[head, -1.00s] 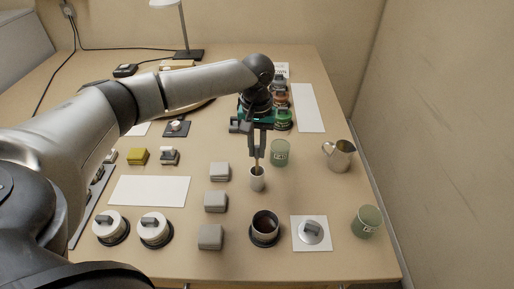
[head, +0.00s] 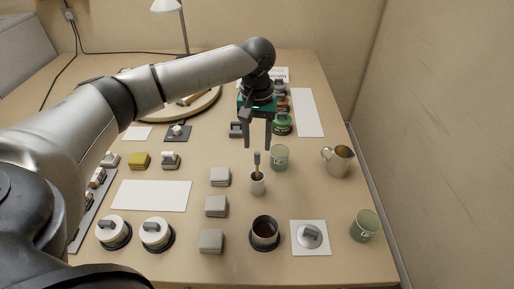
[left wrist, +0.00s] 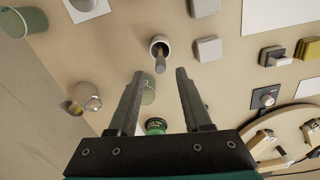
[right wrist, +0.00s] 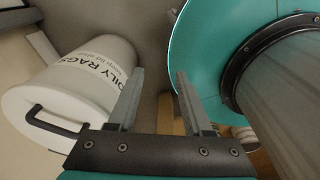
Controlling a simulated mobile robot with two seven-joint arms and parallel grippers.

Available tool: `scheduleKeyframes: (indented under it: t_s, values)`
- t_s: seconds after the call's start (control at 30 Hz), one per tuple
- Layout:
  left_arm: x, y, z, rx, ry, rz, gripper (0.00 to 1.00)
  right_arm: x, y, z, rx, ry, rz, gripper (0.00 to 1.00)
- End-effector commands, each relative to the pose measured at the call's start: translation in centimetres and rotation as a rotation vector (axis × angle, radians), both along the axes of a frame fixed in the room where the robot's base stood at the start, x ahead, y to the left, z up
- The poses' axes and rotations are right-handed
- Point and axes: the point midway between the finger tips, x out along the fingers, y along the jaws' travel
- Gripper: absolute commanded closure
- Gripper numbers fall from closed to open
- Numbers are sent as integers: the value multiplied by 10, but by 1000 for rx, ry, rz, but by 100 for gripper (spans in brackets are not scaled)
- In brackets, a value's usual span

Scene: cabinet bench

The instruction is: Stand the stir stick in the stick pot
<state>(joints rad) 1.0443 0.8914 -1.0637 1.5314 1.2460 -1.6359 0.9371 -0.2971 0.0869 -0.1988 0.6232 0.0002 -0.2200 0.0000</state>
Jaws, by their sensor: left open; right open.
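The stir stick (head: 257,160) stands in the small white stick pot (head: 257,184), its upper part showing above the rim, nearly upright. My left gripper (head: 258,146) is open and empty, above the stick and apart from it. In the left wrist view the stick (left wrist: 160,62) leans out of the pot's dark mouth, and the pot (left wrist: 158,42) is beyond the fingertips of the open left gripper (left wrist: 160,72). My right gripper (right wrist: 159,70) is open and empty, away from the bench top; it does not show in the head view.
A green glass (head: 279,157) stands just behind the pot. A metal pitcher (head: 338,161) is to the right, a dark-filled cup (head: 264,233) in front. Grey blocks (head: 220,177) line the left side. A bin labelled oily rags (right wrist: 75,90) is beside my right gripper.

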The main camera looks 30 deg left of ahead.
Motion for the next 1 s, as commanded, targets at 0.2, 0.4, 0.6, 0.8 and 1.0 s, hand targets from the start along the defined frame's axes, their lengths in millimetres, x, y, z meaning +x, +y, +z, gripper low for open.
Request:
scheduleKeyframes:
  t_s: [0.2,0.4,0.6,0.8,1.0]
  values:
    - [1,0,48,0,-2,1,51,-3,12,15,15,7,0,50]
    - [0,0,67,0,0,1,51,-4,12,20,15,7,0,50]
    - [0,0,70,0,1,1,51,-4,9,20,11,6,1,50]
    - [0,0,69,0,1,1,51,-4,5,20,6,6,0,50]
    - [0,0,69,0,0,1,51,-4,4,20,5,6,-3,50]
